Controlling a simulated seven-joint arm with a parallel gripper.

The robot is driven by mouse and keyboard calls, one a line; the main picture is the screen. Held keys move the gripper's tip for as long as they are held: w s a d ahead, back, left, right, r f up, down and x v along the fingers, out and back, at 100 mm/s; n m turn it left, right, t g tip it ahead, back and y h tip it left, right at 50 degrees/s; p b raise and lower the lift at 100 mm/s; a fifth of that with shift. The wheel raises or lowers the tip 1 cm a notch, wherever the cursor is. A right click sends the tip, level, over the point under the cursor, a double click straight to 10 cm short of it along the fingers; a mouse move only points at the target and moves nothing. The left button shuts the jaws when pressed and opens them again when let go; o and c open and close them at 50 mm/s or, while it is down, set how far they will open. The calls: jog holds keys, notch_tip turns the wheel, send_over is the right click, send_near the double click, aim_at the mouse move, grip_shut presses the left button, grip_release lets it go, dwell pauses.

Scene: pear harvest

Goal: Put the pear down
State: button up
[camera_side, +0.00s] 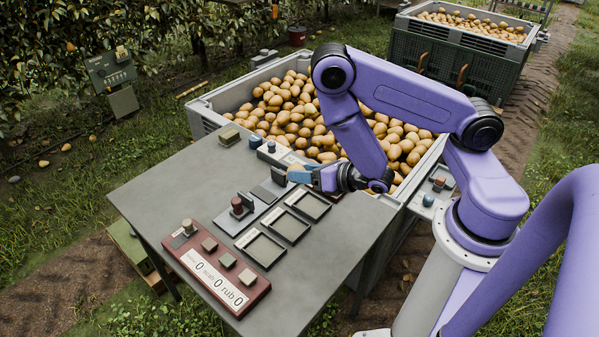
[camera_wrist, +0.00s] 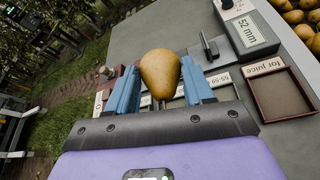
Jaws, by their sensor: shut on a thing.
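A yellow-brown pear (camera_wrist: 160,72) is held between the two blue fingers of my gripper (camera_wrist: 160,92) in the wrist view. My gripper is shut on it. In the side view my gripper (camera_side: 300,176) is low over the grey table, beside a row of shallow trays; its fingers mostly hide the pear there. A tray labelled "for juice" (camera_wrist: 285,96) is to the right in the wrist view. Other labelled trays lie partly hidden behind the pear and fingers. The side view shows dark trays (camera_side: 287,226) in a row. The gap between pear and table cannot be told.
A large bin (camera_side: 205,116) full of pears stands behind the table. A gauge reading 52 mm (camera_wrist: 247,33) stands near the trays. A red panel with counters (camera_side: 214,270) is at the table's front. The table's left part (camera_side: 165,185) is clear.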

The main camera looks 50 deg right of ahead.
jog(key=shift+s+r, duration=0.15)
jog(key=shift+s, duration=0.2)
jog(key=shift+a, duration=0.1)
jog(key=s+a+m+g+h, duration=0.35)
jog(key=s+m+h, duration=0.6)
jog(key=s, duration=0.45)
send_over(292, 236)
jog(key=s, duration=0.1)
jog(key=shift+n+t+h, duration=0.25)
jog(key=shift+t, duration=0.1)
notch_tip(292, 236, down, 9)
jog(key=shift+s+d+f, duration=0.1)
jog(key=shift+d, duration=0.05)
jog(key=shift+w+f, duration=0.5)
jog(key=shift+f, duration=0.1)
jog(key=shift+w+f, duration=0.1)
jog(key=shift+f, duration=1.55)
